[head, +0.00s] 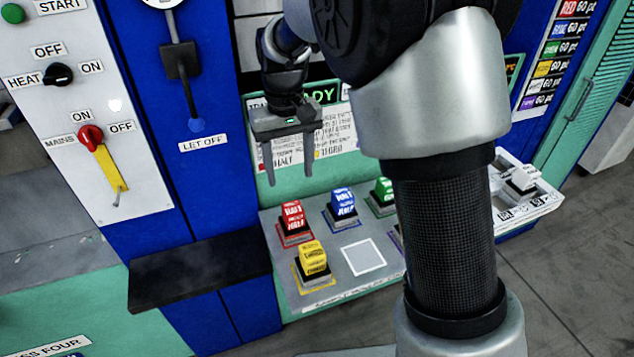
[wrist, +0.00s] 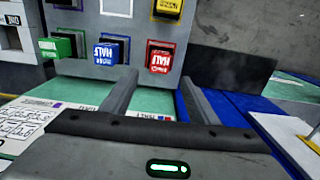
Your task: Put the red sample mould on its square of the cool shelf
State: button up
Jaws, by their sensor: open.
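The red sample mould (head: 293,222) stands upright on the red-outlined square of the grey shelf (head: 335,282), at its back left. The red mould also shows in the wrist view (wrist: 160,58), just beyond the fingertips. My gripper (head: 288,182) is open and empty, with its fingers pointing down above and behind the red mould, apart from it. In the wrist view, my gripper (wrist: 159,80) has clear space between its two fingers.
A blue mould (head: 342,204) and a green mould (head: 384,193) stand right of the red one. A yellow mould (head: 313,260) stands in front, beside an empty white-outlined square (head: 363,257). A dark ledge (head: 200,272) juts out left. My arm hides the shelf's right part.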

jog(key=s+d+r+m+t, duration=0.2)
jog(key=s+d+r+t, duration=0.1)
jog(key=s+d+r, duration=0.75)
jog(key=s+d+m+t, duration=0.1)
jog(key=s+d, duration=0.3)
jog(key=s, duration=0.8)
jog(key=shift+s+r+t, duration=0.25)
jog(key=shift+r+t, duration=0.15)
jog(key=shift+t, duration=0.4)
